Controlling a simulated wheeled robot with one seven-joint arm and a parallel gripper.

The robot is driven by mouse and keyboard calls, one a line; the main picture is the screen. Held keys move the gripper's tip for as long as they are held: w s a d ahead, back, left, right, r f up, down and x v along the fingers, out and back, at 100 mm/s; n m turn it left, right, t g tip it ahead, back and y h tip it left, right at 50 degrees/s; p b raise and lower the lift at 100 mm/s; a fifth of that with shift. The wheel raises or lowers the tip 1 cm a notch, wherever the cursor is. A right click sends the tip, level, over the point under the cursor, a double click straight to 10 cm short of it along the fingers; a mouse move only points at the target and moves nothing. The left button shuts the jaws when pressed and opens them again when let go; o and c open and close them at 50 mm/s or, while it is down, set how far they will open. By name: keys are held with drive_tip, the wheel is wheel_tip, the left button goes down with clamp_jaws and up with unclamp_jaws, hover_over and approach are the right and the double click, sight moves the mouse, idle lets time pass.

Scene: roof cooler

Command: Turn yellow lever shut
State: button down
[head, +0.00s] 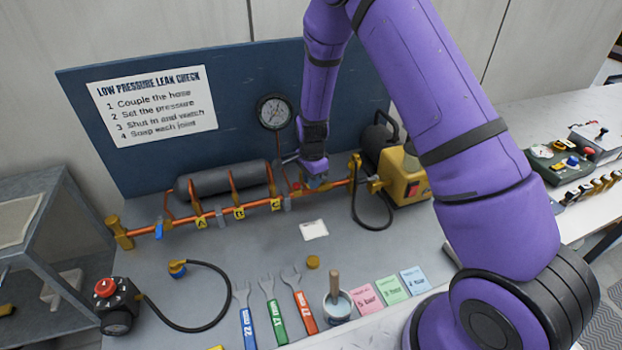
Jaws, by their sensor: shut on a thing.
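My gripper (315,183) is at the right part of the copper pipe run (262,202), below and right of the round gauge (274,112). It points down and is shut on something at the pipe. Its body and my wrist hide most of what it holds, which sits where a valve lever would be; I take it as the yellow lever, though its angle cannot be told. A small red part (296,187) shows just left of the jaws. A blue lever (158,229) hangs down at the left end of the pipe.
A yellow pump box (405,178) stands right of the gripper, with a black hose (372,218) looping from it. A grey cylinder (224,180) lies behind the pipe. Wrenches (272,312), a brush pot (338,306) and coloured cards (391,290) lie in front. The bench middle is mostly clear.

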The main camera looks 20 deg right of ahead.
drive_tip(key=n, duration=0.1)
drive_tip(key=s+n, duration=0.1)
drive_tip(key=n, duration=0.2)
drive_tip(key=shift+s+d, duration=0.3)
drive_tip(key=shift+d, duration=0.1)
drive_tip(key=n, duration=0.2)
drive_tip(key=s+d+n, duration=0.1)
drive_tip(key=n, duration=0.2)
drive_tip(key=d+n, duration=0.1)
drive_tip(key=n, duration=0.1)
drive_tip(key=shift+s+d+n, duration=0.1)
drive_tip(key=shift+s+n, duration=0.2)
drive_tip(key=shift+s+d+n, duration=0.1)
drive_tip(key=shift+d+n, duration=0.25)
drive_tip(key=shift+n, duration=0.55)
drive_tip(key=shift+s+d+n, duration=0.1)
drive_tip(key=shift+d+n, duration=0.2)
drive_tip(key=shift+n, duration=0.6)
drive_tip(key=c, duration=1)
unclamp_jaws()
drive_tip(key=shift+c, duration=0.2)
drive_tip(key=shift+r, duration=0.1)
wheel_tip(320, 180, up, 11)
drive_tip(key=shift+f, duration=0.2)
